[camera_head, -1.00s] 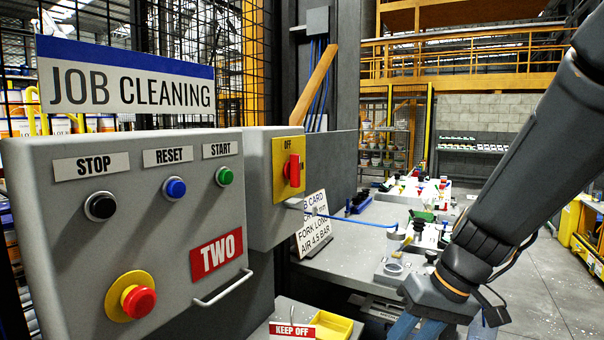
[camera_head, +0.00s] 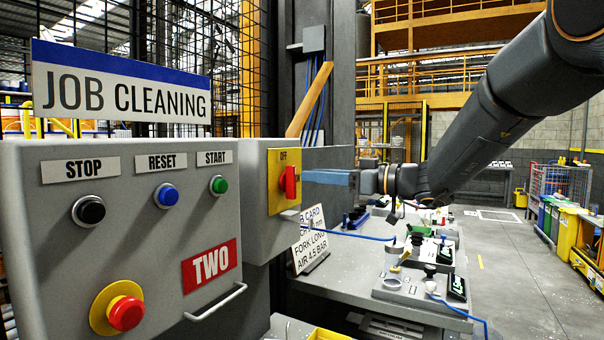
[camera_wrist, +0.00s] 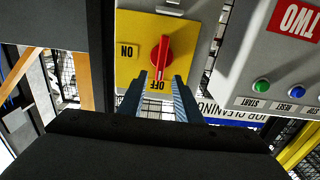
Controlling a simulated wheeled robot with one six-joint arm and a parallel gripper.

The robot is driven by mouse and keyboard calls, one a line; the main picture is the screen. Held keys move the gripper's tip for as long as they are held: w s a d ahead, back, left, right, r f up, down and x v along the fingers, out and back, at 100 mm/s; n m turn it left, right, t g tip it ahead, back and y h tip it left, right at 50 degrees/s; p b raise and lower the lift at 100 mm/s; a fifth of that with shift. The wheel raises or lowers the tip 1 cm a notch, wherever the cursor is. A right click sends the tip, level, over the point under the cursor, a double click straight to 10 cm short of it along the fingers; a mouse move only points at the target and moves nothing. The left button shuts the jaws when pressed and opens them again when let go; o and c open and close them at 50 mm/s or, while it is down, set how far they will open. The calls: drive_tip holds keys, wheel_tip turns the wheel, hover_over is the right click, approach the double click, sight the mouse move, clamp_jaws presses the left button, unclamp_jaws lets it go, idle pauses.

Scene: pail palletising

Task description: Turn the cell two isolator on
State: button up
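The cell two isolator is a red rotary handle (camera_head: 290,183) on a yellow plate (camera_head: 275,200), fixed to a grey box beside the TWO control panel (camera_head: 120,240). The handle stands upright in the head view, in line with the OFF label at the top. In the wrist view the red handle (camera_wrist: 161,58) points at OFF, and ON is printed to the left. My gripper (camera_head: 306,177) is level with the handle, its blue fingers pointing at it. In the wrist view my gripper (camera_wrist: 160,78) is open, fingers apart on either side of the handle's lower end. I cannot tell whether they touch it.
The TWO panel carries black, blue and green buttons and a red emergency stop (camera_head: 126,313). A bar handle (camera_head: 216,302) sticks out at its lower right. A sign card (camera_head: 310,240) and fixtures stand on the bench (camera_head: 350,285) below my arm. Open floor lies to the right.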

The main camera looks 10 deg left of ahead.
sight(295, 174)
drive_tip(key=shift+p+x, duration=0.65)
drive_tip(key=shift+x, duration=1.75)
clamp_jaws()
